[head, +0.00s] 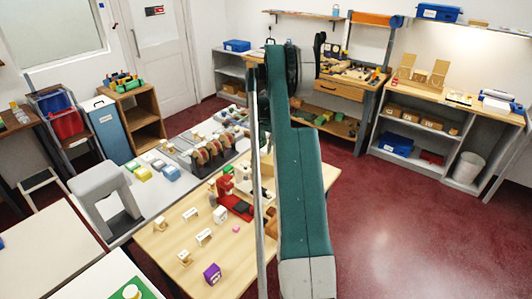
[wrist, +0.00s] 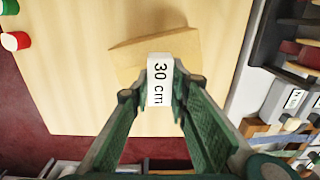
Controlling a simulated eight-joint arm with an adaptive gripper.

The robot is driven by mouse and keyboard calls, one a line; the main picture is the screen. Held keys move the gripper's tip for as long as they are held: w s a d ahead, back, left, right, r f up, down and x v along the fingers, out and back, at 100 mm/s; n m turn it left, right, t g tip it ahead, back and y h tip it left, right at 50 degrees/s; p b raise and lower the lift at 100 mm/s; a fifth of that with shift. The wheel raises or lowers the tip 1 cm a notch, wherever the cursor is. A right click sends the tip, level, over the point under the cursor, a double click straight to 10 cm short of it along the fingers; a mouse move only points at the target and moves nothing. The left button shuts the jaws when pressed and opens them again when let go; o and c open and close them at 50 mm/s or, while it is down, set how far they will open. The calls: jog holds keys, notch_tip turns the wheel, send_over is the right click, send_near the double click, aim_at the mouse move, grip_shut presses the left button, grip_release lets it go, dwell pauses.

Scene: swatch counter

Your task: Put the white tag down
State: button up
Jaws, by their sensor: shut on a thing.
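The white tag (wrist: 160,72) reads "30 cm" in black and shows in the middle of the wrist view. My gripper (wrist: 160,94) is shut on it, with one green finger on each side. The tag is in front of a tan rectangular piece (wrist: 125,58) on a light wooden surface (wrist: 75,90). I cannot tell whether the tag touches what is under it. In the head view my green arm hides the gripper and the held tag.
A red cylinder (wrist: 15,41) and a green cylinder (wrist: 9,6) stand at the wrist view's upper left. In the head view, the wooden table (head: 165,242) bears small white stands (head: 204,237), a purple block (head: 212,274) and a red device (head: 226,187).

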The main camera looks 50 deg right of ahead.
jog(key=shift+f, duration=1.1)
jog(key=shift+f, duration=0.15)
jog(key=o, duration=0.7)
jog(key=shift+r, duration=0.2)
notch_tip(320, 180, up, 12)
jog(key=shift+s, duration=0.15)
dwell(0.3)
